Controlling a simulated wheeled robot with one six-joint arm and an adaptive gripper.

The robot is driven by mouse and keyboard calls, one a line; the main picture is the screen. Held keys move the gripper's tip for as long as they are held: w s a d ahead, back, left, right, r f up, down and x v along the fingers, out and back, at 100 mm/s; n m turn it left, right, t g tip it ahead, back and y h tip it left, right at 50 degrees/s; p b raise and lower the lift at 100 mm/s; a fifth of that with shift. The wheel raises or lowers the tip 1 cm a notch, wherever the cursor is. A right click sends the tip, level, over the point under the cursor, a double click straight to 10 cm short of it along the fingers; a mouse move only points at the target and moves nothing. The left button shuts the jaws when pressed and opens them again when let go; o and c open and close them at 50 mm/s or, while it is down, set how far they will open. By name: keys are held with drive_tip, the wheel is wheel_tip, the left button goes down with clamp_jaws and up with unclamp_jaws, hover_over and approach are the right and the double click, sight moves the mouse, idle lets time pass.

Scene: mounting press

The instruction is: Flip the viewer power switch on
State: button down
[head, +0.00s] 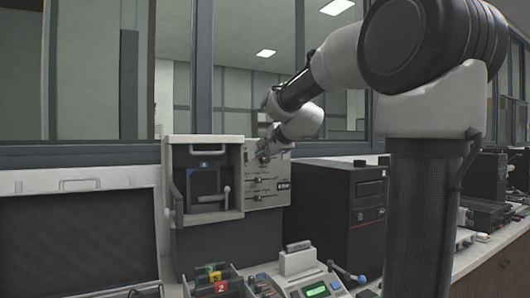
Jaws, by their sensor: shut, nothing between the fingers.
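My gripper (263,157) is small and far off in the head view, at the end of my arm, in front of the upper part of a beige control panel (270,193). It looks shut and empty, and I cannot tell whether it touches the panel. The panel carries several small dark knobs or sliders. It adjoins a beige box (237,148) with an open front, a dark inside and a lever. I cannot make out which control is the viewer power switch or its position. The gripper hides part of the panel's top.
A dark panel in a beige frame (80,183) stands at left. A black computer tower (322,205) is right of the control panel. In front are a tray with numbered coloured tabs (215,277) and a beige device with a green display (316,289). Windows are behind.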

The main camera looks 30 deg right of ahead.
sight(248, 158)
drive_tip(key=x, duration=0.7)
drive_tip(key=r+x, duration=0.1)
drive_tip(key=x, duration=0.2)
drive_tip(key=shift+w, duration=0.4)
drive_tip(key=shift+w+f, duration=0.2)
drive_tip(key=shift+w, duration=0.15)
drive_tip(key=shift+r, duration=0.95)
